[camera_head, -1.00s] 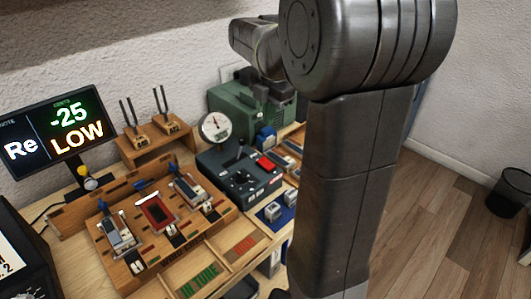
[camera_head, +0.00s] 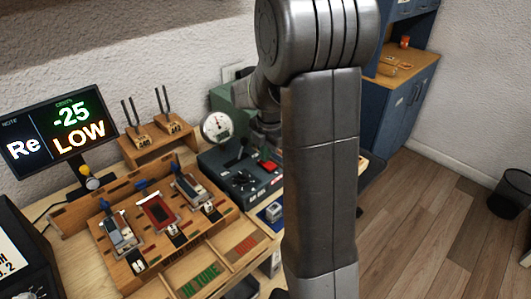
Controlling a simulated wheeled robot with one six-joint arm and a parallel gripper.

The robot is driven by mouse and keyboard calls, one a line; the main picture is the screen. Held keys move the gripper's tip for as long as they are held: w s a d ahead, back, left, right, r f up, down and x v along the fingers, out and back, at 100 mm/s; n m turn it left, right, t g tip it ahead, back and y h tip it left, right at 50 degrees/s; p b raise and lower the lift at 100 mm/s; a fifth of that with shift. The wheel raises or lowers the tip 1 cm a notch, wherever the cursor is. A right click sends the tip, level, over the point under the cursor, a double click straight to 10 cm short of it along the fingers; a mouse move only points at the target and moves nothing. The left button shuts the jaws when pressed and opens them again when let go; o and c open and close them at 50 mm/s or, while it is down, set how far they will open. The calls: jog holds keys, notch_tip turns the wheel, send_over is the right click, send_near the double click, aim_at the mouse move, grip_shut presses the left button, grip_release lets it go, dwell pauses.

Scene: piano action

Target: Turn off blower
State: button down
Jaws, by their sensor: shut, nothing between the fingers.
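The dark teal control box (camera_head: 222,180) stands on the bench, with a black lever, a black knob and a red rocker switch (camera_head: 268,166) on its top. I cannot tell from here whether the switch is on or off. A round white gauge (camera_head: 216,127) rises at its back left. Behind it is the green machine (camera_head: 222,103), mostly hidden by my arm; it may be the blower. My gripper (camera_head: 266,142) points down just above and behind the red switch. It is small and dark, and shut with nothing in it. I cannot tell whether it touches the switch.
A wooden tray (camera_head: 125,268) with several key parts lies left of the box. A display (camera_head: 60,130) reading "-25 LOW" and a small wooden rack (camera_head: 157,147) stand behind. My arm hides the bench's right side.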

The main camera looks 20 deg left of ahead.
aim_at(273, 167)
jog(key=shift+f, duration=0.1)
jog(key=shift+f, duration=0.2)
jog(key=shift+s+d, duration=0.2)
dwell(0.4)
jog(key=shift+s+d+r, duration=0.1)
jog(key=shift+s+d, duration=0.05)
jog(key=shift+d, duration=0.35)
jog(key=shift+a+r, duration=0.1)
jog(key=shift+r, duration=0.5)
notch_tip(273, 167, up, 13)
jog(key=d+p, duration=0.1)
jog(key=p, duration=0.1)
jog(key=shift+s+d, duration=0.3)
jog(key=shift+d, duration=0.05)
